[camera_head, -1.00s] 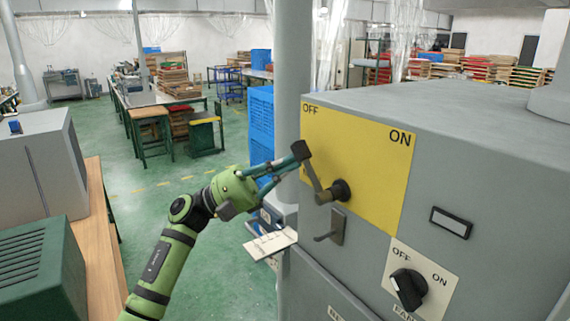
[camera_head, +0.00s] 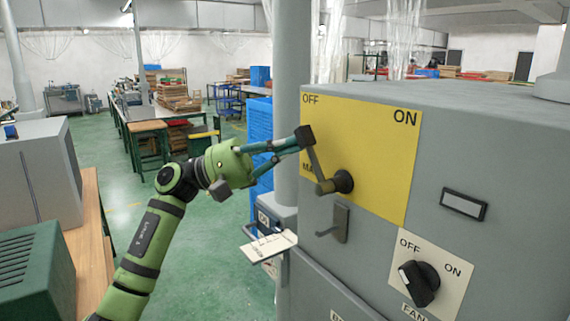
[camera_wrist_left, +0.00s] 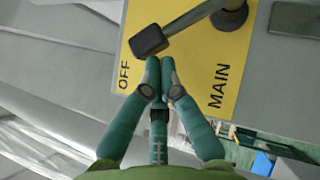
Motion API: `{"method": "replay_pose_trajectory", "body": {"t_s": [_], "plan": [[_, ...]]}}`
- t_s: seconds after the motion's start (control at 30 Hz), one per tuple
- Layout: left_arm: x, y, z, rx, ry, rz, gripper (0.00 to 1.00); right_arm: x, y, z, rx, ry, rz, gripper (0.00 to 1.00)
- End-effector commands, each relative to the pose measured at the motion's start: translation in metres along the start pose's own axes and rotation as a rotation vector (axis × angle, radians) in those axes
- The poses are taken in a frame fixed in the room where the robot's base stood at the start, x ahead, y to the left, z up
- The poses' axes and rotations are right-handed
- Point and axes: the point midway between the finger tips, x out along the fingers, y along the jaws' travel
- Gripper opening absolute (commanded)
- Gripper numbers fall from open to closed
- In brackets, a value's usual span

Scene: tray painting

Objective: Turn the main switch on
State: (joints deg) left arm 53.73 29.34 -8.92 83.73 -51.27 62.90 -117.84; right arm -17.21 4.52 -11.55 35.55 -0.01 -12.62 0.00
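The main switch is a lever on a yellow plate (camera_head: 385,170) marked OFF at left and ON at right; the wrist view shows MAIN on it. The lever arm (camera_head: 315,165) leans up and left from its dark pivot (camera_head: 343,182), on the OFF side. Its dark block-shaped knob (camera_head: 305,136) also shows in the left wrist view (camera_wrist_left: 148,41). My left gripper (camera_head: 296,143) is at the knob's left side. In the wrist view its fingers (camera_wrist_left: 160,62) are together, with the tips just short of the knob; I cannot tell whether they touch it. My right gripper is not in view.
A fan knob (camera_head: 419,284) with its own OFF and ON marks sits lower right on the grey cabinet (camera_head: 500,150). A small hook-like handle (camera_head: 340,223) is below the lever. A wooden bench (camera_head: 88,250) stands left.

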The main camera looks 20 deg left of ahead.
Motion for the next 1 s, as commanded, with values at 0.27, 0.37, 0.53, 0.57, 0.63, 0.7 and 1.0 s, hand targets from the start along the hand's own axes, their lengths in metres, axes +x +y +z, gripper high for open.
{"method": "replay_pose_trajectory", "body": {"t_s": [0.27,0.37,0.53,0.57,0.63,0.7,1.0], "plan": [[0.015,0.009,0.017,0.184,-0.004,-0.177,0.0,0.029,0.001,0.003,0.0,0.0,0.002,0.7],[0.022,0.012,0.023,0.249,-0.003,-0.244,0.0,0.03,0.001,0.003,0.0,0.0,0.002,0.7],[0.033,0.014,0.034,0.363,-0.003,-0.359,0.0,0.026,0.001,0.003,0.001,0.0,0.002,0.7],[0.035,0.014,0.036,0.383,-0.003,-0.379,0.0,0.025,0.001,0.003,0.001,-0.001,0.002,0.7],[0.04,0.014,0.041,0.431,-0.003,-0.427,0.0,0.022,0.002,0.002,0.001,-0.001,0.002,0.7],[0.044,0.013,0.045,0.477,-0.003,-0.475,0.0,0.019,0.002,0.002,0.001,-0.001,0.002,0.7],[0.061,0.004,0.062,0.677,-0.002,-0.674,0.0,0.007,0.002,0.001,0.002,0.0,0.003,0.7]]}}
